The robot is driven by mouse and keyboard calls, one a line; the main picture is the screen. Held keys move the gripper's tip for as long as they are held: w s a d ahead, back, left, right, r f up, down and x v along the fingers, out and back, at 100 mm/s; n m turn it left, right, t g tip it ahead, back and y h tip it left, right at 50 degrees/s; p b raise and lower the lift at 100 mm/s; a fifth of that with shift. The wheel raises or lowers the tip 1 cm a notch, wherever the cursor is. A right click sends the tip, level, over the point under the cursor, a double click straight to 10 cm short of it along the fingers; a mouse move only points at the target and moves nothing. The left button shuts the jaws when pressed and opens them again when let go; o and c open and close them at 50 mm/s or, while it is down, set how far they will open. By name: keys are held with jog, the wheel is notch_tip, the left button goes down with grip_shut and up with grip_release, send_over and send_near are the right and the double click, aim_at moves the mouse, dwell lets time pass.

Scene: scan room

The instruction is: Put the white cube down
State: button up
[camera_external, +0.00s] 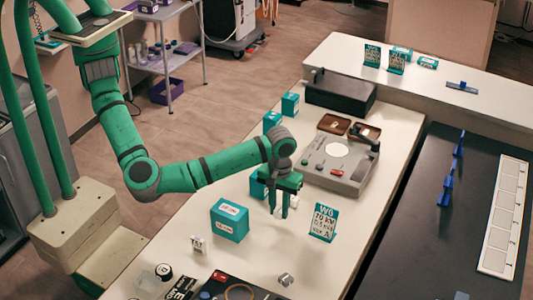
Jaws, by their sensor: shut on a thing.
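My gripper (279,207) points down over the white table (185,250), near its middle. A small white thing (280,212) shows at its fingertips, partly hidden by the fingers. It appears to be the white cube, and the gripper is shut on it. I cannot tell whether it touches the table or hangs just above it.
A teal box (229,220) stands left of the gripper, and a teal sign (323,222) stands to its right. A grey device (340,160) lies behind. A small white stand (198,246) and a metal cylinder (286,280) are in front. Bare tabletop lies between them.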

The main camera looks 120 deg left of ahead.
aim_at(280, 210)
jog(key=shift+w+f, duration=0.1)
jog(key=shift+f, duration=1.55)
jog(key=shift+f, duration=0.1)
jog(key=o, duration=1)
notch_tip(280, 210, up, 12)
jog(key=shift+r, duration=0.15)
